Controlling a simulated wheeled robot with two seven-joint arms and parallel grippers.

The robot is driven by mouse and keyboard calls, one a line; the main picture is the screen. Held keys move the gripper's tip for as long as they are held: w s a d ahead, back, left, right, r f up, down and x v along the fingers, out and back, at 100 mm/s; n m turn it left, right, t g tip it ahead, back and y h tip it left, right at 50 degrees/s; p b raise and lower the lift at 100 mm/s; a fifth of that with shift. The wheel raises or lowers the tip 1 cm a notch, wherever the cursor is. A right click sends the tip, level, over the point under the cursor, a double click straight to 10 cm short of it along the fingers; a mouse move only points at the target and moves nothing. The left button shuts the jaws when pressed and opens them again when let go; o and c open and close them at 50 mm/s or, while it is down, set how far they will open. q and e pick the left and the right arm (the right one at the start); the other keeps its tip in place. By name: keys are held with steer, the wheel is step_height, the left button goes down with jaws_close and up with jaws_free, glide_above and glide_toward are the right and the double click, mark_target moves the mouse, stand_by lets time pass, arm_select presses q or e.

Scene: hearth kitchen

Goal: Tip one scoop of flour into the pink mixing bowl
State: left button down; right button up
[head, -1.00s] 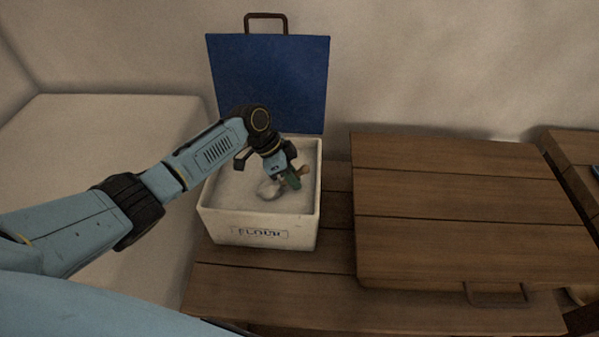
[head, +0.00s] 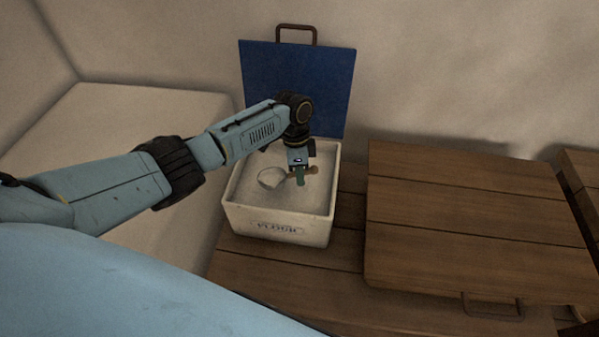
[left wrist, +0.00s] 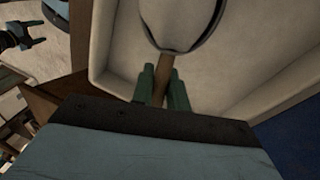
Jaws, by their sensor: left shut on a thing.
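My left gripper (head: 300,181) is over the right part of the flour bin (head: 278,228), its green fingers shut on the wooden handle of a scoop (head: 271,178). The scoop's round head points left, inside the bin's opening, close to the pale flour (head: 304,199). I cannot tell whether it touches the flour or how much it holds. In the left wrist view the handle (left wrist: 162,78) runs between the fingers to the dark-rimmed scoop head. My right gripper (left wrist: 30,36) shows small at the upper left there, fingers apart and empty. The pink mixing bowl is in neither view.
The bin's blue lid (head: 298,85) stands open behind it, with a brown handle on top. A raised wooden board (head: 470,215) with a handle lies to the right. A pale block (head: 150,115) is at the left, and the wall is close behind.

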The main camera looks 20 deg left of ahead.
arm_select(q)
steer(key=shift+y, duration=0.3)
steer(key=r+p, duration=0.3)
steer(key=r, duration=0.1)
steer(key=shift+w+d+r, duration=0.1)
steer(key=shift+w+d, duration=0.05)
steer(key=shift+d, duration=0.15)
steer(key=shift+d+r+p, duration=0.1)
steer(key=shift+r+p, duration=0.7)
steer(key=shift+r, duration=0.15)
steer(key=shift+w, duration=0.1)
